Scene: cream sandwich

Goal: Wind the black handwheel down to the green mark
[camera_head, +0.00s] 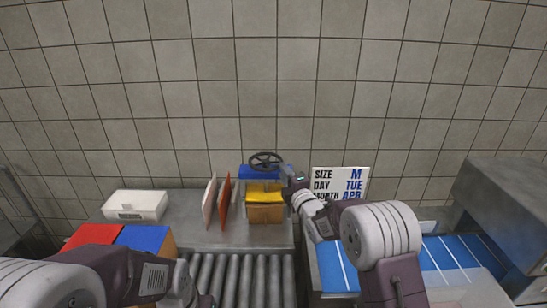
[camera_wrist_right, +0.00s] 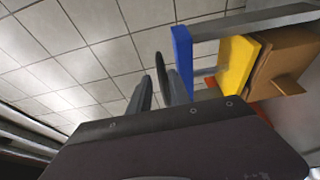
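The black handwheel (camera_head: 266,160) sits on top of a press with a blue top plate (camera_head: 259,172), a yellow plate (camera_head: 264,195) and a brown block (camera_head: 266,213) below it. My right gripper (camera_head: 286,171) is at the wheel's right side. In the right wrist view the wheel (camera_wrist_right: 160,76) shows nearly edge-on, between the two spread fingers of my right gripper (camera_wrist_right: 160,95); I cannot tell whether it touches either finger. My left arm crosses the lower left of the head view, and its fingers cannot be made out. I see no green mark in either view.
A white box (camera_head: 135,205) stands at the left of the grey counter. Thin white and red upright panels (camera_head: 224,197) stand left of the press. A sign (camera_head: 341,182) is at the right. Rollers (camera_head: 240,278) lie in front, with blue-topped conveyors further right.

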